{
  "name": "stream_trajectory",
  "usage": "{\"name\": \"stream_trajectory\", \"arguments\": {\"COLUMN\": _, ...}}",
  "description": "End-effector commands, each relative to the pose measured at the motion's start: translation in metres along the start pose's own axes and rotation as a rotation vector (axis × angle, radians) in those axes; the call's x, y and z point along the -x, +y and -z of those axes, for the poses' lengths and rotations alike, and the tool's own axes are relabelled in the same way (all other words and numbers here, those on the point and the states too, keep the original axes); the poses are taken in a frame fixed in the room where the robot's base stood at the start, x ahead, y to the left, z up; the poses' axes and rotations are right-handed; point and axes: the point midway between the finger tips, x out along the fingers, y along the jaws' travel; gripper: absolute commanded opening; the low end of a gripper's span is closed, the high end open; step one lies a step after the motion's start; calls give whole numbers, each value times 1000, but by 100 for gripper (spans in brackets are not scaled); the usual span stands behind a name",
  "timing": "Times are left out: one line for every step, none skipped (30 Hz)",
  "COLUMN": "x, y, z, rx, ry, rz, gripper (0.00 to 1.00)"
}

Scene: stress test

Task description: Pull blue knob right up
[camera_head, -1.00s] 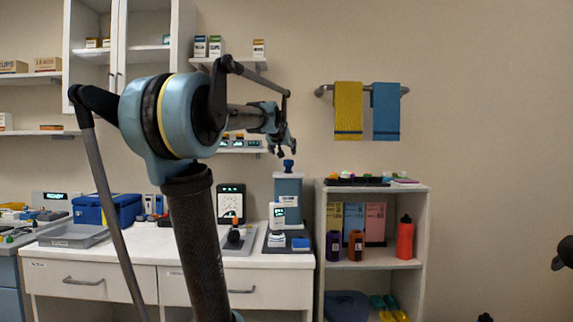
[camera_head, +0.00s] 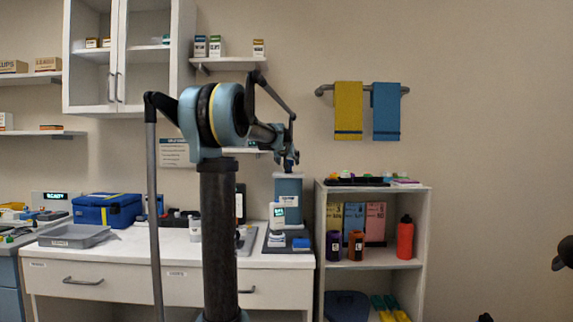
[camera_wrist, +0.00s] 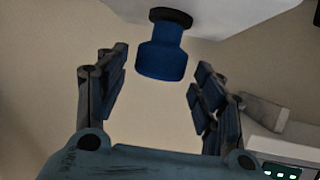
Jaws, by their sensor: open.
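The blue knob (camera_wrist: 163,55) shows in the wrist view at the top middle. It has a black collar where it meets a pale block (camera_wrist: 215,14). My gripper (camera_wrist: 161,92) is open, with one finger on each side of the knob and a gap on both sides. In the head view my gripper (camera_head: 289,164) is at the top of the blue-grey box (camera_head: 289,188) on the counter. There the knob is hard to tell apart from my fingers.
A small white device (camera_head: 278,215) stands in front of the box on a dark base. A shelf unit (camera_head: 322,240) with bottles stands to the right. A grey tray (camera_head: 75,236) and a blue bag (camera_head: 106,210) are at the left of the counter.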

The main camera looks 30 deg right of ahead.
Motion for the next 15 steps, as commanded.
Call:
{"name": "stream_trajectory", "arguments": {"x": -5, "y": 0, "z": 0, "rx": 0, "ry": 0, "rz": 0, "gripper": 62}}
{"name": "stream_trajectory", "arguments": {"x": -7, "y": 0, "z": 0, "rx": 0, "ry": 0, "rz": 0, "gripper": 62}}
{"name": "stream_trajectory", "arguments": {"x": -10, "y": 0, "z": 0, "rx": 0, "ry": 0, "rz": 0, "gripper": 62}}
{"name": "stream_trajectory", "arguments": {"x": -11, "y": 0, "z": 0, "rx": 0, "ry": 0, "rz": 0, "gripper": 62}}
{"name": "stream_trajectory", "arguments": {"x": -13, "y": 0, "z": 0, "rx": 0, "ry": 0, "rz": 0, "gripper": 62}}
{"name": "stream_trajectory", "arguments": {"x": -14, "y": 0, "z": 0, "rx": 0, "ry": 0, "rz": 0, "gripper": 62}}
{"name": "stream_trajectory", "arguments": {"x": -15, "y": 0, "z": 0, "rx": 0, "ry": 0, "rz": 0, "gripper": 62}}
{"name": "stream_trajectory", "arguments": {"x": -16, "y": 0, "z": 0, "rx": 0, "ry": 0, "rz": 0, "gripper": 62}}
{"name": "stream_trajectory", "arguments": {"x": -16, "y": 0, "z": 0, "rx": 0, "ry": 0, "rz": 0, "gripper": 62}}
{"name": "stream_trajectory", "arguments": {"x": -16, "y": 0, "z": 0, "rx": 0, "ry": 0, "rz": 0, "gripper": 62}}
{"name": "stream_trajectory", "arguments": {"x": -16, "y": 0, "z": 0, "rx": 0, "ry": 0, "rz": 0, "gripper": 62}}
{"name": "stream_trajectory", "arguments": {"x": -16, "y": 0, "z": 0, "rx": 0, "ry": 0, "rz": 0, "gripper": 62}}
{"name": "stream_trajectory", "arguments": {"x": -16, "y": 0, "z": 0, "rx": 0, "ry": 0, "rz": 0, "gripper": 62}}
{"name": "stream_trajectory", "arguments": {"x": -16, "y": 0, "z": 0, "rx": 0, "ry": 0, "rz": 0, "gripper": 62}}
{"name": "stream_trajectory", "arguments": {"x": -16, "y": 0, "z": 0, "rx": 0, "ry": 0, "rz": 0, "gripper": 62}}
